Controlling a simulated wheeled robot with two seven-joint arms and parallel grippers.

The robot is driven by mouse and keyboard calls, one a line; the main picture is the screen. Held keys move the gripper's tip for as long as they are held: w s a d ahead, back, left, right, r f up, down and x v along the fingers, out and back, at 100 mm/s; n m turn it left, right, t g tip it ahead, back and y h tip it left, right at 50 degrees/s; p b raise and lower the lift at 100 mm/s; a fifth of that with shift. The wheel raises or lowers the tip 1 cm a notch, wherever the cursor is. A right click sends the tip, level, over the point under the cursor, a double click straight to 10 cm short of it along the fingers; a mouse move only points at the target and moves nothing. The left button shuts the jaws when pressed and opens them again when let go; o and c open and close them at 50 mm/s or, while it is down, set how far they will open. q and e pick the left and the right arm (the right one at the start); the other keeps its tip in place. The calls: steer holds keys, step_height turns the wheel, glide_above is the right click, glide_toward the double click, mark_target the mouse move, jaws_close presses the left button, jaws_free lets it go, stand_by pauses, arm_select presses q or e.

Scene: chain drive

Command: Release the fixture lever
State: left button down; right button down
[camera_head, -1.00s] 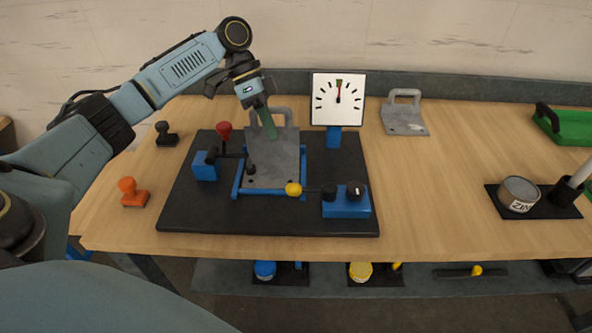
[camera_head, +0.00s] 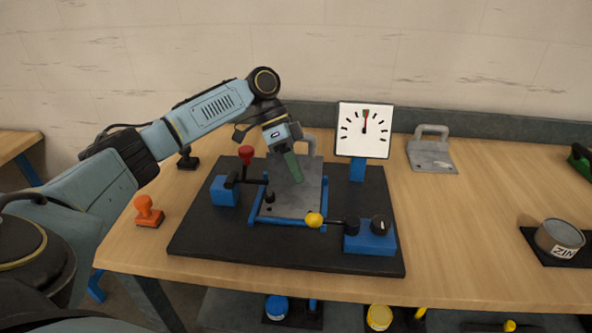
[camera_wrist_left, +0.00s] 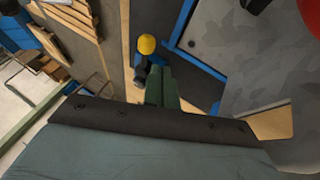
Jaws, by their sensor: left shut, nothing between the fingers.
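The black fixture base (camera_head: 200,240) carries a grey metal plate (camera_head: 285,205) in a blue frame. At its left, a lever with a red knob (camera_head: 246,153) stands upright by a blue block (camera_head: 225,191). At the front right, a lever with a yellow knob (camera_head: 314,220) reaches left from a blue block (camera_head: 370,240). I cannot tell which is the fixture lever. My left gripper (camera_head: 297,178) is shut and empty over the plate, apart from both knobs. In the left wrist view the yellow knob (camera_wrist_left: 146,44) shows just beyond the green fingertips (camera_wrist_left: 163,85). My right gripper is out of view.
A white dial gauge (camera_head: 364,131) stands behind the fixture. A second grey plate with a handle (camera_head: 432,152) lies at the back right. An orange stamp (camera_head: 148,212) sits left of the base. A tin (camera_head: 559,238) stands at the right. The table between base and tin is clear.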

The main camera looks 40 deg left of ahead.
mark_target(333, 222)
arm_select(q)
steer(key=x, duration=0.7)
